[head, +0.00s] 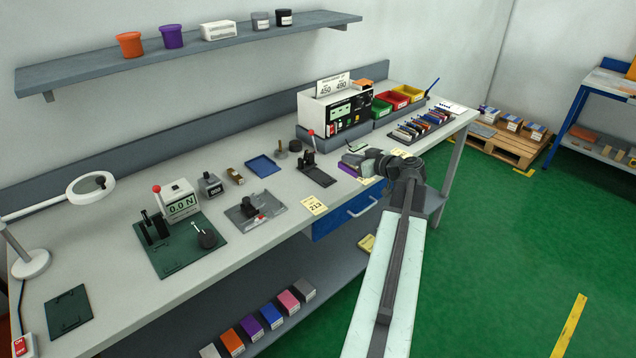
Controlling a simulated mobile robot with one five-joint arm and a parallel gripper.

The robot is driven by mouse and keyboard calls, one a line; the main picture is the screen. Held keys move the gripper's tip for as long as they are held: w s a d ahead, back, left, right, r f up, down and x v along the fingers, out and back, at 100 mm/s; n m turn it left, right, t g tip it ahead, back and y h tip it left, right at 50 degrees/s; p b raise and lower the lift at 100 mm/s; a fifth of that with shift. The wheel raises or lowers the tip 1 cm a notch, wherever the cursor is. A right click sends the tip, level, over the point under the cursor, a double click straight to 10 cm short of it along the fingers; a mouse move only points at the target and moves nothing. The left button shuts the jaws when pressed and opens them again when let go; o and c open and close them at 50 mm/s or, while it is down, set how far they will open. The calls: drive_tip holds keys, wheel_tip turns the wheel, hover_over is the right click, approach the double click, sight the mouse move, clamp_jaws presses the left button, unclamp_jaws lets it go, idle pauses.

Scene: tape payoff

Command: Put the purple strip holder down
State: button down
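My gripper (368,161) is at the end of my arm, over the front edge of the bench, right of the dark lever stand. A small low item with a purple side (347,169) is right at my gripper's tip, partly covered by it. It may be the purple strip holder. I cannot tell whether the fingers are closed on it, or whether it rests on the bench (112,237). The fingertips are too small and dark to show a gap.
A dark lever stand (316,175) and yellow label (314,205) are to the left. A rack of coloured strips (420,124) and red bin (393,100) stand behind. Coloured boxes, including a purple one (251,328), line the lower shelf.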

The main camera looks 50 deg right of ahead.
drive_tip(key=s, duration=0.2)
drive_tip(key=s+f, duration=0.1)
drive_tip(key=s, duration=0.1)
drive_tip(key=shift+f, duration=0.15)
drive_tip(key=w, duration=0.5)
drive_tip(key=w+a+f+b, duration=0.1)
drive_tip(key=w, duration=0.4)
drive_tip(key=w+a, duration=0.1)
drive_tip(key=w, duration=0.4)
drive_tip(key=shift+f+b, duration=0.15)
drive_tip(key=shift+b, duration=0.25)
drive_tip(key=shift+w, duration=0.5)
wheel_tip(320, 180, down, 4)
drive_tip(key=b, duration=0.4)
drive_tip(key=shift+r, duration=0.2)
drive_tip(key=c, duration=2.1)
unclamp_jaws()
drive_tip(key=shift+f, duration=0.2)
drive_tip(key=o, duration=0.5)
drive_tip(key=shift+c, duration=0.2)
